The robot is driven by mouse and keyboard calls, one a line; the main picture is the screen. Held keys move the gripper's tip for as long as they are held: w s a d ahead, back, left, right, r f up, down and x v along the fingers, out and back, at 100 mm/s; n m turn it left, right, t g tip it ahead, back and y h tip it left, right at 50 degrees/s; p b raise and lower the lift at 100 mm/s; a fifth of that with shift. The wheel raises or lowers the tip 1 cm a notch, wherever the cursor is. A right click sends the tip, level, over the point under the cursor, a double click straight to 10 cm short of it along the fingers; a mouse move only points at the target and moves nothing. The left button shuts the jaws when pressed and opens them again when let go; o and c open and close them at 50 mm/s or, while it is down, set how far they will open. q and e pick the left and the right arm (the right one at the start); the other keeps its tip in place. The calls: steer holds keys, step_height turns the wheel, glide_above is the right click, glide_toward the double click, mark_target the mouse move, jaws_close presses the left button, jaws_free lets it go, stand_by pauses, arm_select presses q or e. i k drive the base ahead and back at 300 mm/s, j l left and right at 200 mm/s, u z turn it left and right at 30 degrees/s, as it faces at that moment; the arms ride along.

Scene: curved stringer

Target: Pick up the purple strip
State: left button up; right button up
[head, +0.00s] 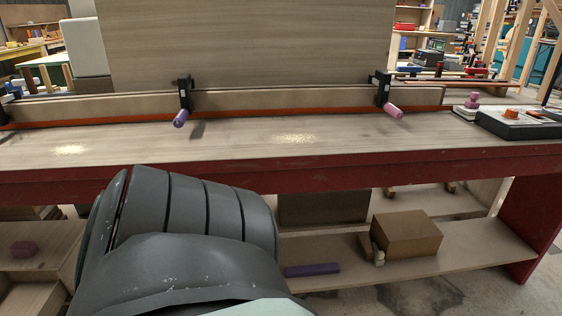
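A small purple strip (312,269) lies flat on the lower shelf under the workbench, near the shelf's front edge. It is just right of a large dark grey ribbed arm part of mine, which fills the lower left middle and hides part of the bench and shelf. Neither of my grippers shows in the head view, so nothing is seen touching the strip.
The red-edged workbench (330,150) spans the view above the shelf (455,258). A brown box (406,235) sits right of the strip. The benchtop's front is mostly clear.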

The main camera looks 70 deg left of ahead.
mark_target(333, 268)
steer(key=u, duration=1.95)
